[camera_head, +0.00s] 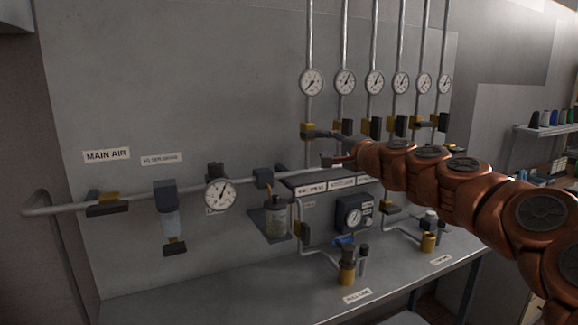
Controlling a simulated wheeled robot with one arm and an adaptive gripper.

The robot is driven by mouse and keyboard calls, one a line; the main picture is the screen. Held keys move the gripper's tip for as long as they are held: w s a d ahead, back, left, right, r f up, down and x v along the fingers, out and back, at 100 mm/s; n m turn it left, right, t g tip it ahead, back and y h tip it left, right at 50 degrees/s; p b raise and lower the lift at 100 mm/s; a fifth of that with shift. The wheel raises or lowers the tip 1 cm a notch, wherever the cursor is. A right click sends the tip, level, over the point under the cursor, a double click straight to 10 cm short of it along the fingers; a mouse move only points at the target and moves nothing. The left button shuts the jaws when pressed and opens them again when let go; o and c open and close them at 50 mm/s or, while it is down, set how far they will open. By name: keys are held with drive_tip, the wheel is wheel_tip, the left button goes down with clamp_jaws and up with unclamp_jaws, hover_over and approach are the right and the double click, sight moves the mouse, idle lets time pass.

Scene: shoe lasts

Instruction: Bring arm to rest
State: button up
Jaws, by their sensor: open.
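My copper-coloured arm (465,180) reaches in from the right edge to the middle of the view. At its end, my gripper (326,148) is open, with dark fingers pointing left. It is in front of the grey wall panel, just below the leftmost valve of the upper row (308,127). The fingers overlap that valve's dark handle in the picture, and I cannot tell whether they touch it. Nothing shows held in the gripper. The arm hides part of the panel and the shelf area behind it.
Several round gauges (345,82) sit on vertical pipes above the arm. A pipe at left carries a yellow-and-black valve (108,203), a filter (168,212) and a gauge (220,194). The bench (215,296) below holds fittings (347,266). A wall shelf (545,128) stands right.

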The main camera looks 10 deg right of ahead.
drive_tip(key=s+a+f+n+g+y, duration=0.1)
drive_tip(key=s+a+f+n+g, duration=0.35)
drive_tip(key=s+a, duration=0.4)
drive_tip(key=s+a+f+n+g+y, duration=0.1)
drive_tip(key=s+a+f+n+g, duration=0.3)
drive_tip(key=s+a, duration=0.4)
drive_tip(key=s+d+f+n+g+h, duration=0.2)
drive_tip(key=s+f+h, duration=0.1)
drive_tip(key=s+f, duration=0.6)
drive_tip(key=s+d+f+n+g+h, duration=0.2)
drive_tip(key=s+f+g, duration=0.1)
drive_tip(key=s+f, duration=0.65)
drive_tip(key=s+d+f+g+h, duration=0.2)
drive_tip(key=s+d, duration=0.3)
drive_tip(key=s, duration=0.3)
drive_tip(key=s+d+f+g+h, duration=0.2)
drive_tip(key=s+d+f, duration=0.2)
drive_tip(key=s, duration=0.5)
drive_tip(key=shift+s+d+f, duration=0.2)
drive_tip(key=shift+d, duration=0.85)
drive_tip(key=shift+c, duration=0.2)
